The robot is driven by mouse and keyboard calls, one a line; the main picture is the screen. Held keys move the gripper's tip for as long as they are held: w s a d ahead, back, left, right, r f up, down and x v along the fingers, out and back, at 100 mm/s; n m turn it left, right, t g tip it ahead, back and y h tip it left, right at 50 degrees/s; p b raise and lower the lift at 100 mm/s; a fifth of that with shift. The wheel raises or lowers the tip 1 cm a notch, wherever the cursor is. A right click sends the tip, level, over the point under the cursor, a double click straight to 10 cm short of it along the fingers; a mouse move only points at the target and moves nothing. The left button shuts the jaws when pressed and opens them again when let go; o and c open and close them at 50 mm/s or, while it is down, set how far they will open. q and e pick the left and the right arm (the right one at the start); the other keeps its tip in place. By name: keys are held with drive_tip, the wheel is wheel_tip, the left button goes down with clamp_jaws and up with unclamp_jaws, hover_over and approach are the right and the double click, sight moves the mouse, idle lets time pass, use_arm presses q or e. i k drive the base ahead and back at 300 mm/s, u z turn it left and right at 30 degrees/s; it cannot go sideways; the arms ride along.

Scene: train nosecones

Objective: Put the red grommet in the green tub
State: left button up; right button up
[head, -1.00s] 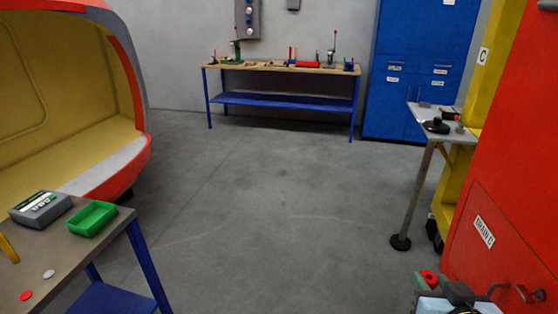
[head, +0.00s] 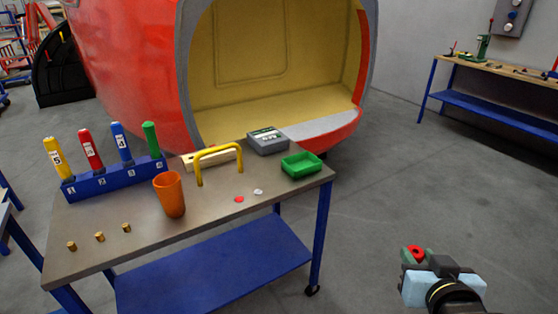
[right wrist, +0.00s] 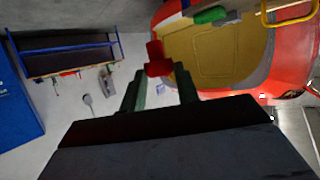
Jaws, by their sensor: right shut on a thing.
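My right gripper (head: 411,258) is at the lower right of the head view, over the floor and apart from the table. It is shut on the red grommet (head: 416,252). In the right wrist view, the red grommet (right wrist: 157,60) sits between the green fingertips. The green tub (head: 301,165) stands on the right end of the work table (head: 215,222), open at the top, and its inside looks empty. The green tub also shows at the top of the right wrist view (right wrist: 210,15). My left gripper is not in view.
On the table are a grey device (head: 267,141), a yellow handle (head: 219,153), an orange cup (head: 170,194), a blue rack (head: 115,179) of coloured tools, small brass pieces, a red disc (head: 239,199) and a white disc (head: 258,192). Open floor lies right of the table.

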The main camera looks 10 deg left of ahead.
sight(301, 167)
drive_tip(key=u, duration=0.05)
drive_tip(key=i, duration=1.3)
drive_tip(key=u, duration=0.55)
